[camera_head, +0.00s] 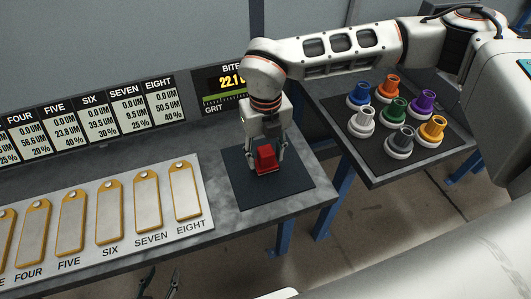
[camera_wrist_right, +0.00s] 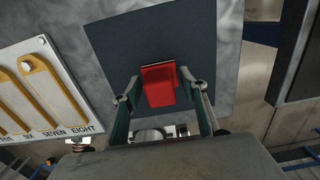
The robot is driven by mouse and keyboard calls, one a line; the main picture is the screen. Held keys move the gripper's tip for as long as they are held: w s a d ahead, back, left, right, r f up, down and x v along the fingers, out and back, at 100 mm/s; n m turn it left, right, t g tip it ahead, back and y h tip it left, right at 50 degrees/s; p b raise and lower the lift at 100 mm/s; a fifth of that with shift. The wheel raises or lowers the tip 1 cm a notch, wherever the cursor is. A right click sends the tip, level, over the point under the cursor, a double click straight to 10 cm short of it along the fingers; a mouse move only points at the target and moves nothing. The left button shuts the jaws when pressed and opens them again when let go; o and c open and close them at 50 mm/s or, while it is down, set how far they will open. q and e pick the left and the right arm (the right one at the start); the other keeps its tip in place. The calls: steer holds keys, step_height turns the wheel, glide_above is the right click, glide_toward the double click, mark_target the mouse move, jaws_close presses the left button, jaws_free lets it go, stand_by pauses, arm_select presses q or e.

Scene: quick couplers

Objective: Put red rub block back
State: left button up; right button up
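The red rub block (camera_head: 266,159) is over the middle of a dark square mat (camera_head: 245,195) at the table's right end. My right gripper (camera_head: 267,165) points down, with one finger on each side of the block. In the right wrist view the block (camera_wrist_right: 159,86) sits between the fingertips, which appear to touch its sides. I cannot tell whether it rests on the mat or hangs just above it. My left gripper (camera_head: 159,284) shows only as two dark fingertips, apart and empty, at the bottom edge of the head view.
A white board with yellow-edged plates (camera_head: 148,203) lies left of the mat. Number cards (camera_head: 125,105) and a BITE/GRIT display (camera_head: 222,88) stand behind. A dark tray (camera_head: 372,160) with several coloured couplers stands right, across a gap from the table.

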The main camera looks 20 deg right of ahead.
mark_target(266, 148)
steer(key=shift+r, duration=0.15)
steer(key=r, duration=0.8)
steer(key=shift+w+d, duration=0.1)
steer(key=shift+w, duration=0.1)
steer(key=shift+f, duration=0.1)
